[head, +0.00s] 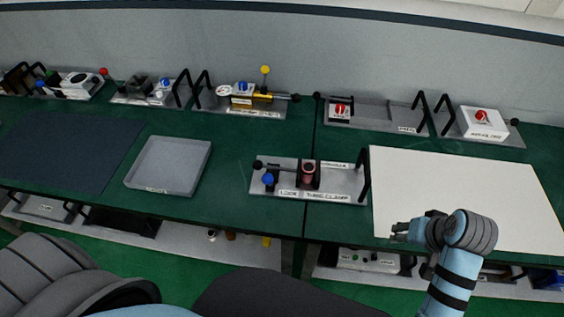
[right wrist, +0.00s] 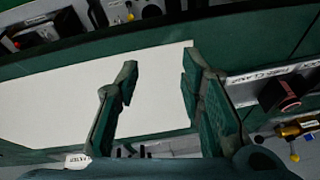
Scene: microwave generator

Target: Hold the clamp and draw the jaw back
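The clamp (head: 342,192) is a grey plate labelled as a tube clamp, at the middle front of the green table. It carries a blue knob (head: 268,179), a black ball-ended rod (head: 258,165), a dark jaw block around a reddish tube (head: 308,168), and a black handle (head: 364,176) at its right end. My right gripper (head: 398,232) is to the right of and nearer than the clamp, apart from it, over the white sheet's front edge. In the right wrist view, my right gripper (right wrist: 160,70) is open and empty; part of the clamp (right wrist: 285,92) shows at right. My left gripper is not in view.
A white sheet (head: 460,195) lies right of the clamp. A grey tray (head: 170,165) is to the left, with a dark mat (head: 65,150) beyond it. Several handled fixtures line the back, including a yellow-knobbed one (head: 240,98). Green table is bare between tray and clamp.

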